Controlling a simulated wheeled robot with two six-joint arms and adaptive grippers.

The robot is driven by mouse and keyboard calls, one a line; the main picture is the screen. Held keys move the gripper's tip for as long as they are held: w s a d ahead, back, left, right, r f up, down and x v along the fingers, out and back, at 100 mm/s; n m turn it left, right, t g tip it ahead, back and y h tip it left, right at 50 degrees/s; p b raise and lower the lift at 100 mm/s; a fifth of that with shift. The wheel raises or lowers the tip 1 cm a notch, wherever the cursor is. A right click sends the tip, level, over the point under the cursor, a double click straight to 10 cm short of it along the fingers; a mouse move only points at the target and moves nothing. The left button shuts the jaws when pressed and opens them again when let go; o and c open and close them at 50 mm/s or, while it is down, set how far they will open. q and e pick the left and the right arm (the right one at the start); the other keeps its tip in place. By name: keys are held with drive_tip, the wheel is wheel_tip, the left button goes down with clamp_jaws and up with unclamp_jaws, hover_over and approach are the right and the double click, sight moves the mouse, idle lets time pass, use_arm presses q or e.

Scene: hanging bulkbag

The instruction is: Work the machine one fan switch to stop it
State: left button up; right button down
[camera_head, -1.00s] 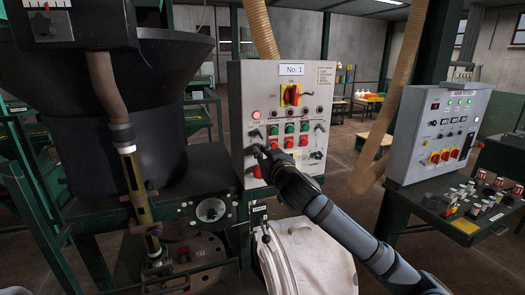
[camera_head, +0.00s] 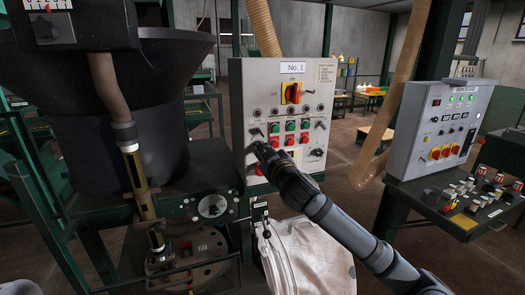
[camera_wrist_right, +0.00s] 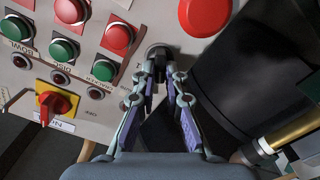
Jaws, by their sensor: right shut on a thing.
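The machine one control panel (camera_head: 240,95), marked "No. 1", stands in the middle of the head view. My right gripper (camera_head: 260,150) reaches its lower left part. In the right wrist view my right gripper (camera_wrist_right: 159,66) is shut on the black fan switch (camera_wrist_right: 157,50), beside the green and red buttons. Its label is mostly hidden by the fingers. The lamp (camera_head: 257,112) above that switch looks dark. My left gripper is out of view.
A red mushroom button (camera_wrist_right: 205,14) sits close to my fingers. The red-and-yellow main switch (camera_head: 292,93) is higher on the panel. A second control console (camera_head: 440,125) stands at right.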

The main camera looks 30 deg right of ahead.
drive_tip(key=c, duration=1.4)
unclamp_jaws()
